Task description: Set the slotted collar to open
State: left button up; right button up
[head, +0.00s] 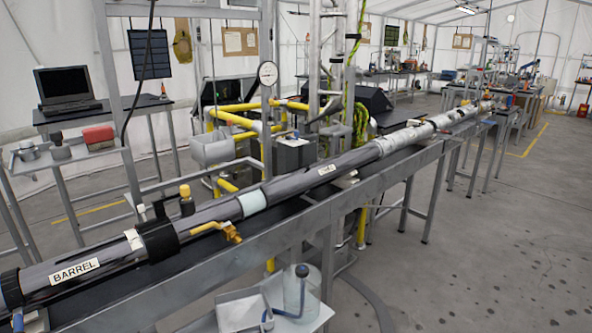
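A long tube (312,176) labelled BARREL lies along a narrow bench, running from the lower left to the back right. A black collar (160,240) wraps the tube near the left, with a small upright handle and a yellow-capped fitting (186,199) beside it. A pale band (253,203) sits around the tube farther right, and a dark ring (11,289) is cut by the left edge. I cannot tell which of these is the slotted collar, and no slot or open/shut setting is readable. Neither gripper is in view.
A yellow lever valve (217,230) sticks out on the tube's near side. Yellow pipes and a round gauge (267,73) stand behind the bench (290,225). A glass bottle (301,291) stands below it in front.

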aim_at(390, 142)
jog(key=i+l+u, duration=0.4)
jog(key=l+u, duration=0.2)
jog(key=i+l+u, duration=0.25)
jog(key=l, duration=0.2)
jog(key=k, duration=0.1)
